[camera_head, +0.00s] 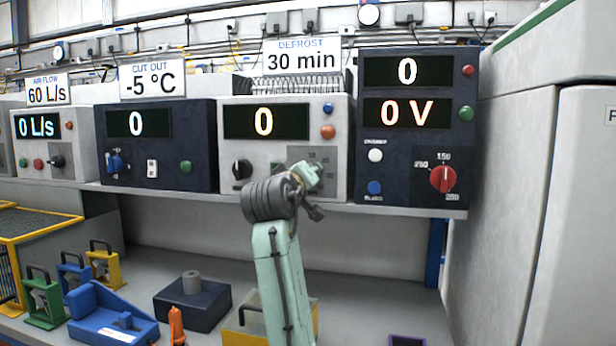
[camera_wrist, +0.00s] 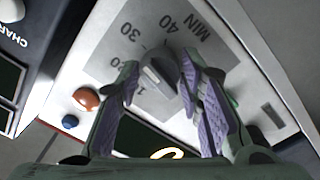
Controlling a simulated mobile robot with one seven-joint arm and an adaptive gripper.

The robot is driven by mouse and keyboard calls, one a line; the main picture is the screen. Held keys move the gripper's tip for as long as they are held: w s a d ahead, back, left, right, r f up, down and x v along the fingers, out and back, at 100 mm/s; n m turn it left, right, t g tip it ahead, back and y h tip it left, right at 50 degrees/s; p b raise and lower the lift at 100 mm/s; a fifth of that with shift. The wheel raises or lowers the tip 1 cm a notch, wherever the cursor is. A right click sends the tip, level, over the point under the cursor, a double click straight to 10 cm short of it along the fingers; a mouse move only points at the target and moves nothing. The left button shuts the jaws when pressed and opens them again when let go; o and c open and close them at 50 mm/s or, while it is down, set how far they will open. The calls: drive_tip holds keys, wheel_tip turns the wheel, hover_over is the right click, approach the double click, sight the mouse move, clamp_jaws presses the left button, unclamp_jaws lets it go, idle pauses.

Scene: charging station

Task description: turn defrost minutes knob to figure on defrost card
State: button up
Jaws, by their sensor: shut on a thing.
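The defrost card (camera_head: 301,56) reads "DEFROST 30 min" and stands on top of the white defrost unit (camera_head: 285,188). The unit's display (camera_head: 266,121) reads 0. My gripper (camera_head: 312,172) is at the dial plate at the unit's lower right and hides much of it. In the wrist view the defrost minutes knob (camera_wrist: 157,80) is grey, with a pale line, on a grey dial plate (camera_wrist: 140,25) marked 30, 40 and MIN. My gripper (camera_wrist: 159,72) has a purple-padded finger on each side of the knob and is shut on it. Other dial marks are partly hidden.
A black knob (camera_head: 242,170) is on the same unit's left. An orange button (camera_head: 328,132) and blue button (camera_head: 328,109) sit right of the display. Dark units stand close on both sides. Coloured boxes and a blue fixture (camera_head: 110,318) lie on the lower bench.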

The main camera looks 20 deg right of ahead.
drive_tip(key=shift+f, duration=0.1)
drive_tip(key=o, duration=1.2)
drive_tip(key=shift+c, duration=0.2)
drive_tip(key=v, duration=1.2)
